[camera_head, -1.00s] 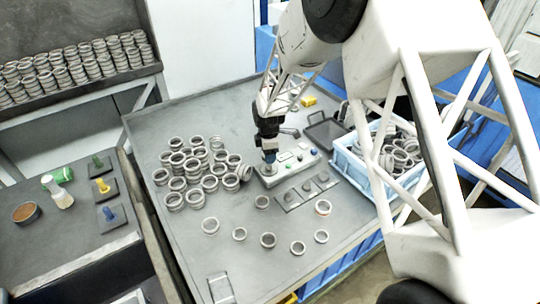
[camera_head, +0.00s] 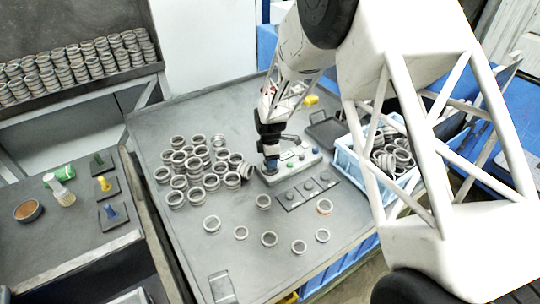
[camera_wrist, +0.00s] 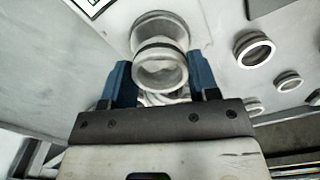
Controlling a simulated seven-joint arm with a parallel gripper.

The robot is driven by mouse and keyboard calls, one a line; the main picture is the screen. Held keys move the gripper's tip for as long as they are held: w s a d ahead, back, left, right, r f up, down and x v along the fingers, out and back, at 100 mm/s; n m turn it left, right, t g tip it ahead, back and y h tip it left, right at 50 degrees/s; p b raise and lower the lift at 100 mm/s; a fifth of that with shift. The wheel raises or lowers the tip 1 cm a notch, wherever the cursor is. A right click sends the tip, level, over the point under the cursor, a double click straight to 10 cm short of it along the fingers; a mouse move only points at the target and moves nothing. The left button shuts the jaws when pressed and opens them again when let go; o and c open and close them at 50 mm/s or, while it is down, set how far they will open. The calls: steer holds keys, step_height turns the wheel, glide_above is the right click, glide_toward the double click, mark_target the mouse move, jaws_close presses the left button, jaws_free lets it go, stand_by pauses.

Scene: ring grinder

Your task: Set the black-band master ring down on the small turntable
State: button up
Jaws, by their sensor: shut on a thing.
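My gripper (camera_wrist: 162,78) is shut on a grey metal ring (camera_wrist: 160,72) with a dark band near its far rim, the black-band master ring. Its blue fingers stand on both sides of the ring. Just beyond the ring in the wrist view is a pale round piece (camera_wrist: 160,28), which looks like the small turntable. I cannot tell whether the ring touches it. In the head view my gripper (camera_head: 270,162) points down at the left end of a grey device with buttons (camera_head: 298,160). The held ring and turntable are too small to make out there.
Many grey rings (camera_head: 200,172) crowd the table left of the gripper. Several single rings (camera_head: 269,239) lie in front. A blue crate of rings (camera_head: 346,166) stands further right.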

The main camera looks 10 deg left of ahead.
steer(key=shift+f, duration=0.8)
steer(key=shift+f, duration=0.1)
steer(key=o, duration=1.1)
steer(key=shift+r, duration=3.9)
